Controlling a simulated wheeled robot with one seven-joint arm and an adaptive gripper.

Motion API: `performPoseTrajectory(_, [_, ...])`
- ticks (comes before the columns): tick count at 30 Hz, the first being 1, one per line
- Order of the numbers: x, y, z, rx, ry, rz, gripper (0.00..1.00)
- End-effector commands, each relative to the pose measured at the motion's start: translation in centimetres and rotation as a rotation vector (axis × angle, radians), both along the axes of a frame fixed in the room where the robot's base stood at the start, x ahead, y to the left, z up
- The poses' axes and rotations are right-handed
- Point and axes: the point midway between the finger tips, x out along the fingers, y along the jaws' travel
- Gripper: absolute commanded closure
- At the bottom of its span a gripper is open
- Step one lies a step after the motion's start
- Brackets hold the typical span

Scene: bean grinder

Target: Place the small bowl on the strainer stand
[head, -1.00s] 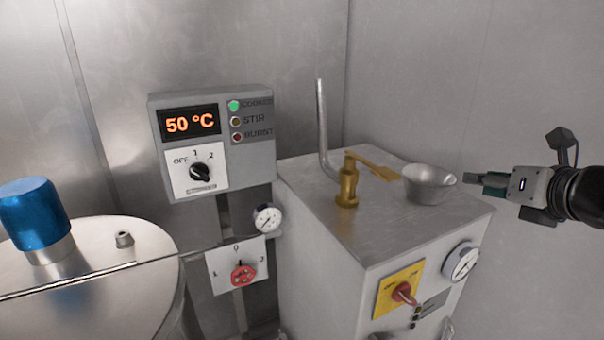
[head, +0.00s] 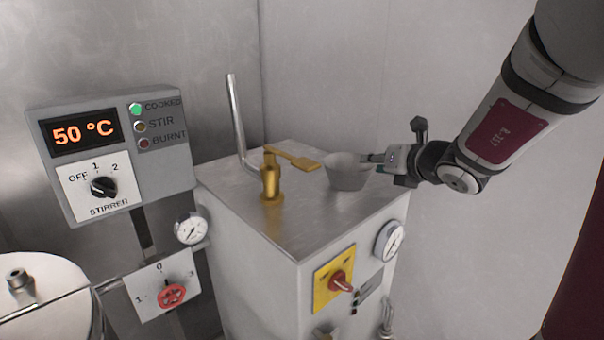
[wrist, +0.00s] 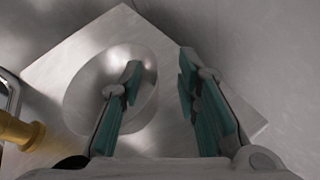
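The small grey metal bowl (head: 346,174) stands upright on the flat top of the box-shaped machine (head: 330,222). My gripper (head: 368,158) is at the bowl's right rim in the head view, coming in from the right. In the wrist view, the bowl (wrist: 84,98) lies below my gripper (wrist: 160,62). The fingers are apart; the left finger is over the bowl's inside and the right finger is beyond its rim. I cannot tell whether either touches it. I cannot make out a strainer stand in these views.
A brass fitting with a flat lever (head: 271,180) and a bent metal pipe (head: 236,125) stand left of the bowl. A control box (head: 110,150) hangs at the left, above a metal lid (head: 40,290). Walls close in behind and at right.

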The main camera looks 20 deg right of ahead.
Motion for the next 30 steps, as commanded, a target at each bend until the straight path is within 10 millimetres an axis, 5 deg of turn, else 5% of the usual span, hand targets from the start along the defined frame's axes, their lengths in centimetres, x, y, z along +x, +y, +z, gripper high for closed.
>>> performPoseTrajectory(6, [2.1,0.0,-0.9,0.0,0.001,0.0,0.7])
performPoseTrajectory(13, [2.2,0.0,-0.9,-0.001,0.0,-0.001,0.7])
performPoseTrajectory(18, [2.2,0.0,-0.9,-0.001,0.0,-0.001,1.0])
performPoseTrajectory(30, [2.1,-0.1,-0.8,-0.001,0.0,-0.001,1.0])
